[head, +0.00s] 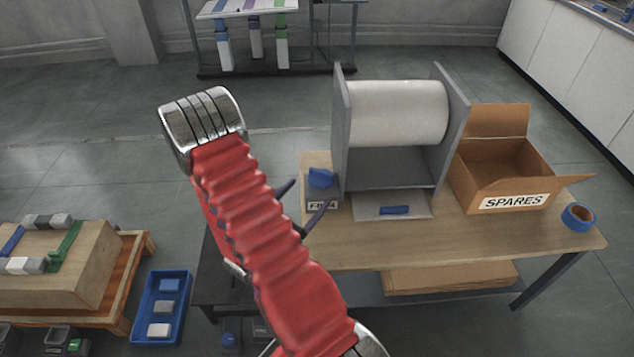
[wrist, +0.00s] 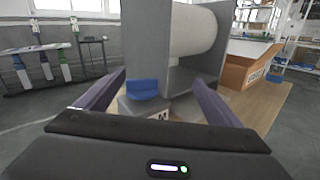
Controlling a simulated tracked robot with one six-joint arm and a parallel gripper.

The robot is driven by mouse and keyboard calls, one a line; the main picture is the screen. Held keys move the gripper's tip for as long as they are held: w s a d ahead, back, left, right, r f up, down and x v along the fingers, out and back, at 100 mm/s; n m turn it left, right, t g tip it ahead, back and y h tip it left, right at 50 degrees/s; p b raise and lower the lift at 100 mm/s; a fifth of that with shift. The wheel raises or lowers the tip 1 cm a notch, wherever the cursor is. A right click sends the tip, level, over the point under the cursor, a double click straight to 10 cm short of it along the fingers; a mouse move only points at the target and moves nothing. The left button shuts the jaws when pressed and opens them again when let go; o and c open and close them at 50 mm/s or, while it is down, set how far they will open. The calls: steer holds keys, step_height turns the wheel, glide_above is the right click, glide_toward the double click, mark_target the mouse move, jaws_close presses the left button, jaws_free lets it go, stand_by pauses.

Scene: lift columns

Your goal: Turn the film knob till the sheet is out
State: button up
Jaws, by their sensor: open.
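The film roll (head: 398,112) is a white cylinder held between two grey side plates on the wooden table. The film knob (head: 321,177) is a blue piece on a small grey block labelled FILM, at the left of the roll stand. It also shows in the wrist view (wrist: 143,90), between my fingers. My gripper (head: 307,206) is open, with its two purple fingers apart and nothing between them. The fingertips are near the knob; I cannot tell whether they touch it. A pale flat plate (head: 376,207) with a blue bar (head: 395,211) lies in front of the roll.
An open cardboard box marked SPARES (head: 502,172) stands right of the stand, with a blue tape roll (head: 577,217) beside it. A blue bin (head: 161,306) is on the floor at left. The table's front strip is clear.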

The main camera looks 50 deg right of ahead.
mark_target(321, 176)
step_height(321, 176, down, 7)
steer(key=w+n+t, duration=0.1)
steer(key=n+t, duration=0.2)
steer(key=shift+w+a+n+t+y, duration=0.25)
steer(key=shift+a+n+t+y, duration=0.05)
steer(key=shift+y, duration=0.1)
steer(key=shift+d+r, duration=0.1)
steer(key=x, duration=1.3)
steer(key=shift+w+d, duration=0.1)
steer(key=shift+d, duration=0.2)
steer(key=c, duration=1)
steer(key=shift+a, duration=0.2)
steer(key=shift+c, duration=0.2)
steer(key=shift+d, duration=0.15)
